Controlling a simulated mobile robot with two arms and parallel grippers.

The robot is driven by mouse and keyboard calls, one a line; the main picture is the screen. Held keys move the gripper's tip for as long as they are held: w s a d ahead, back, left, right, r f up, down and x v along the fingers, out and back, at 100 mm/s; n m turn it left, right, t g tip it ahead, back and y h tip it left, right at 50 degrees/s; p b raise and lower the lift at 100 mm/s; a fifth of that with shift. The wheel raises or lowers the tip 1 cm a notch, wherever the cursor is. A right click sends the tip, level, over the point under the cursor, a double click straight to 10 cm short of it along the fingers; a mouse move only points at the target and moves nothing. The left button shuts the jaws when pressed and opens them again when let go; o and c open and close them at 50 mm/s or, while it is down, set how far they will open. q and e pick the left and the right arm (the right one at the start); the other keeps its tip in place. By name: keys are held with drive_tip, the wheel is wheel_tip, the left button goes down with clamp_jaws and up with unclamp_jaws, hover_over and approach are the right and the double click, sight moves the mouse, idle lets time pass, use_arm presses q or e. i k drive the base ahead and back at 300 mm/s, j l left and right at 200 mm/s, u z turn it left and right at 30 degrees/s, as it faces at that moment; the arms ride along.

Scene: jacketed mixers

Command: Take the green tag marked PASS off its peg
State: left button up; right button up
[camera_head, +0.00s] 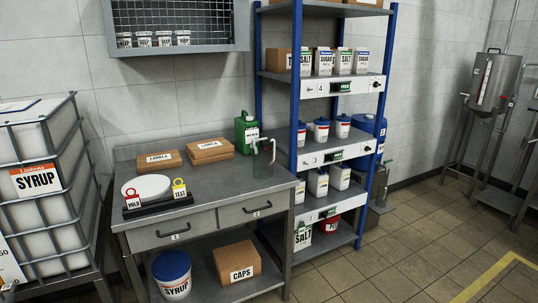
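On the steel bench, a black tag holder (157,207) stands at the front left. A red tag marked HOLD (133,200) hangs at its left end and a yellow tag marked TEST (179,190) at its right end. No tag shows between them. I see no green tag marked PASS in this view. Neither of my grippers is in view.
A white round disc (147,187) lies behind the holder. Two LABELS boxes (209,151), a green jug (245,132) and a clear vessel with a tap (262,163) stand farther back. The bench's front right top is clear. A SYRUP tank (40,180) stands left, blue-framed shelves (294,100) right.

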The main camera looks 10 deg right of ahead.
sight(301, 229)
drive_tip(key=i+l+z, duration=0.5)
drive_tip(key=i+z, duration=0.6)
